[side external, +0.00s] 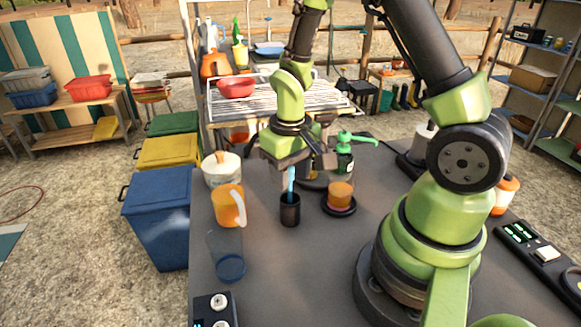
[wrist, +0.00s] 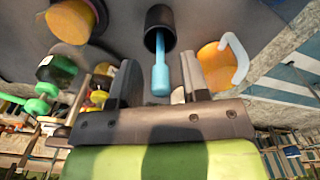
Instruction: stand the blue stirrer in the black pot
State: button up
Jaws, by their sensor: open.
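The black pot (side external: 290,211) stands upright on the dark tabletop. The blue stirrer (side external: 291,181) stands in it, nearly upright, with its lower end hidden inside. In the wrist view the stirrer (wrist: 160,72) reaches out of the mouth of the pot (wrist: 160,18). My gripper (side external: 303,164) is just above the pot, at the stirrer's upper end. In the wrist view my gripper (wrist: 158,62) is open, with one finger on each side of the stirrer and a visible gap on both sides.
An orange mug (side external: 229,206) stands left of the pot, with a white crock (side external: 221,170) behind it. An orange cup (side external: 340,193) on a dark saucer is to the right. A green-topped pump bottle (side external: 344,160) is behind. A clear glass (side external: 230,267) stands front left.

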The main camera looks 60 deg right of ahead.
notch_tip(320, 180, up, 12)
jog(key=f, duration=0.1)
jog(key=s+a+r+t+y, duration=0.2)
jog(key=s+a+r+t, duration=0.5)
jog(key=s+r, duration=0.3)
jog(key=shift+s, duration=0.15)
dwell(1.3)
